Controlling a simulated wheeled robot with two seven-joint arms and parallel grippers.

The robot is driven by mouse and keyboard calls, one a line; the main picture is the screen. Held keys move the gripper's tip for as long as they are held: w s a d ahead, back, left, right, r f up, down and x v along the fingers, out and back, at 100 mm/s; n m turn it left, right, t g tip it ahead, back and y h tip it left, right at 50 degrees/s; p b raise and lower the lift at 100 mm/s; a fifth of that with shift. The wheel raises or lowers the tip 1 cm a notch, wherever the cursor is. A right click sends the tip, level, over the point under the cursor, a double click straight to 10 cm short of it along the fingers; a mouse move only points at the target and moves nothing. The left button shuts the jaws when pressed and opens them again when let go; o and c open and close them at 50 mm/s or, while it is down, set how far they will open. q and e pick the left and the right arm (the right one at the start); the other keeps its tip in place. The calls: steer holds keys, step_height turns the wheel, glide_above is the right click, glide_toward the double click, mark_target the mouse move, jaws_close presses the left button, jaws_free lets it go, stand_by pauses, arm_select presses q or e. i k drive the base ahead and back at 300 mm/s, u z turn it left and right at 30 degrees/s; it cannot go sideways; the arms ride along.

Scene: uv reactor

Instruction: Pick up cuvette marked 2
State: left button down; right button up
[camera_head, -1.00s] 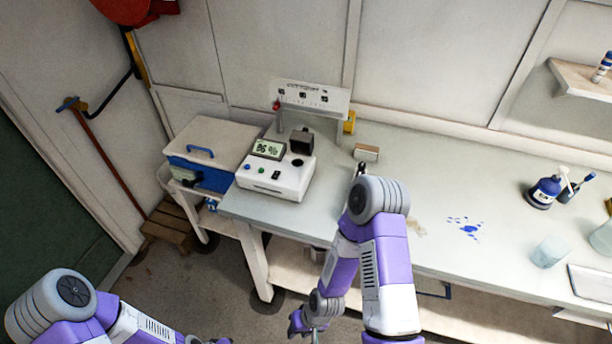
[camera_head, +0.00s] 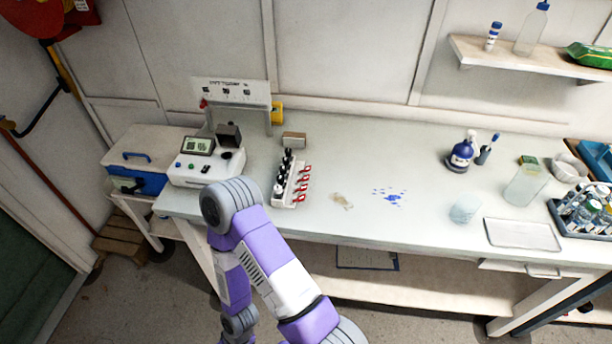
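A white rack (camera_head: 282,203) stands on the bench just right of the white instrument. It holds a row of black-topped vials (camera_head: 283,172) and, along its right side, several red-marked pieces (camera_head: 302,184). I cannot read any number, so I cannot tell which piece is the cuvette marked 2. One purple and grey arm of mine rises at the lower middle, its rounded grey joint in front of the bench edge, left of the rack. Its gripper is not visible; the arm's lower end runs toward the bottom edge. My other arm is out of the picture.
The white instrument (camera_head: 205,168) with a lit display sits at the bench's left end, beside a blue and white cooler (camera_head: 140,165). A small box (camera_head: 294,139) is behind the rack. Blue spots (camera_head: 388,196), a beaker (camera_head: 464,209) and a bottle rack (camera_head: 585,220) lie to the right.

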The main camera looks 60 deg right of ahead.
mark_target(286, 159)
steer(key=k, duration=0.45)
steer(key=z, duration=1.65)
steer(key=i, duration=0.45)
